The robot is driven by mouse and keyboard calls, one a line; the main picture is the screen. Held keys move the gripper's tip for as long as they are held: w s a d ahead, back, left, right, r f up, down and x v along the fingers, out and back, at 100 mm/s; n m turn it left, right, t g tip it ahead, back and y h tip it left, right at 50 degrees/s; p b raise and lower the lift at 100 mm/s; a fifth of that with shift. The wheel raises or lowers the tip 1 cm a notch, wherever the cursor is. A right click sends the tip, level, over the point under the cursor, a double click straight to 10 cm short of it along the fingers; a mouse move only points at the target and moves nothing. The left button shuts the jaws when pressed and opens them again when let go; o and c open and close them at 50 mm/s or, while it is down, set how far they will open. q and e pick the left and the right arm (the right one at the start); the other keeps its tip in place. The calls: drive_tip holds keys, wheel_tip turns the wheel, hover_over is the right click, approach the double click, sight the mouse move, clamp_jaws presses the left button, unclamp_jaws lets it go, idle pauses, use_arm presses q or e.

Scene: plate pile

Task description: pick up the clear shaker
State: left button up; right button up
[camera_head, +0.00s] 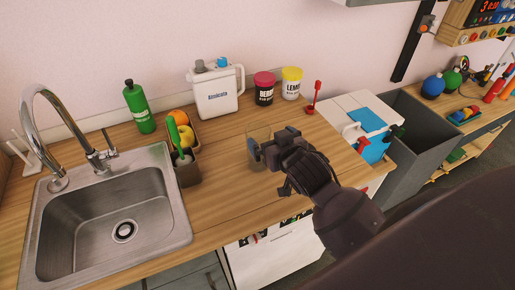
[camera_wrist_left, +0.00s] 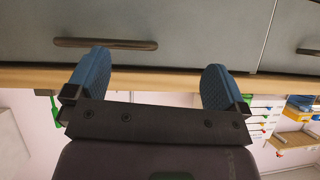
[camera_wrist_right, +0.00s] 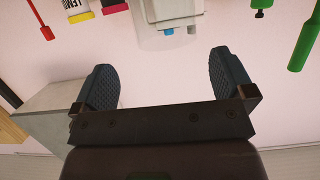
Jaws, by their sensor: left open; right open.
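The clear shaker (camera_head: 260,132) stands on the wooden counter right of the sink, see-through and partly hidden by my right gripper. My right gripper (camera_head: 257,152) is open and close at the shaker; in the head view the fingers overlap it, and I cannot tell whether they touch. In the right wrist view my right gripper (camera_wrist_right: 162,75) is spread with nothing gripped, and a see-through shape lies over the white jug (camera_wrist_right: 160,10) beyond the tips. My left gripper (camera_wrist_left: 150,75) is open and empty, in front of grey cabinet fronts; it is outside the head view.
Behind stand the white jug (camera_head: 217,92), a dark red jar (camera_head: 264,88) and a yellow-lidded jar (camera_head: 291,84). A green bottle (camera_head: 139,108) and a caddy (camera_head: 187,170) stand left. The sink (camera_head: 120,215) is far left. Counter (camera_head: 225,200) in front is clear.

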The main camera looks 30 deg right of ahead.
sight(254, 126)
drive_tip(key=shift+a+p+x, duration=0.2)
drive_tip(key=shift+p+x, duration=0.05)
drive_tip(key=shift+x, duration=1.5)
drive_tip(key=shift+a+p+x, duration=0.2)
drive_tip(key=shift+p+x, duration=0.05)
drive_tip(key=shift+x, duration=1.5)
drive_tip(key=shift+f, duration=0.1)
drive_tip(key=shift+c, duration=0.2)
drive_tip(key=c, duration=1.2)
